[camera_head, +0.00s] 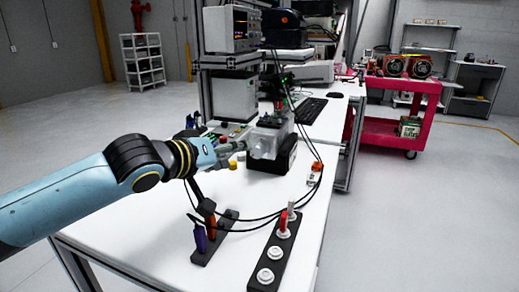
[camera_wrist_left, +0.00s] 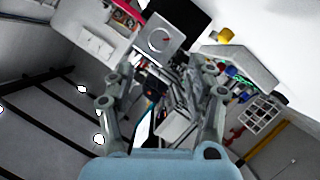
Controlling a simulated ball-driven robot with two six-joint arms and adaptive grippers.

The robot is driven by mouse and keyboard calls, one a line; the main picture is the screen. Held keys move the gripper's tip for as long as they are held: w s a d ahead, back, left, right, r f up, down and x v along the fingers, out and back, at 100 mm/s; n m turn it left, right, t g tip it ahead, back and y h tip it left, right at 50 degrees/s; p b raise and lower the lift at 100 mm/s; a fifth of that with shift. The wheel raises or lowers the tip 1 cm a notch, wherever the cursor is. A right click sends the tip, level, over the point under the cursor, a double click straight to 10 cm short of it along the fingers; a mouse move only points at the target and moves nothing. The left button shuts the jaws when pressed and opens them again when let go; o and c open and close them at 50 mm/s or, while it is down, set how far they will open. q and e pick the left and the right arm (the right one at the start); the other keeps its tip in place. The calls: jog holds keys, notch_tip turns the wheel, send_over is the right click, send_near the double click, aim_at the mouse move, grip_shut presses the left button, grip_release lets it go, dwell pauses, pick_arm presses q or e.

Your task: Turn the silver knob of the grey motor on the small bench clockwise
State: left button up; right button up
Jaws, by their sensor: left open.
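My right gripper is not in view.
Black cables loop over the white bench (camera_head: 150,220). A dark strip with white round sockets (camera_head: 264,275) and a tool holder with screwdrivers (camera_head: 212,240) stand in front. A small orange-capped bottle (camera_head: 315,173) is right of the motor. A red cart (camera_head: 393,130) stands behind.

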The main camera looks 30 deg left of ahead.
aim_at(254, 150)
pick_arm(q)
jog(key=x, duration=0.3)
jog(key=shift+w+f+b, duration=0.15)
jog(key=shift+w+b, duration=0.1)
jog(key=shift+b, duration=0.15)
jog(key=x, duration=0.4)
jog(key=shift+w+b, duration=0.2)
jog(key=shift+b, duration=0.2)
jog(key=shift+w+f, duration=0.25)
jog(key=shift+w, duration=0.4)
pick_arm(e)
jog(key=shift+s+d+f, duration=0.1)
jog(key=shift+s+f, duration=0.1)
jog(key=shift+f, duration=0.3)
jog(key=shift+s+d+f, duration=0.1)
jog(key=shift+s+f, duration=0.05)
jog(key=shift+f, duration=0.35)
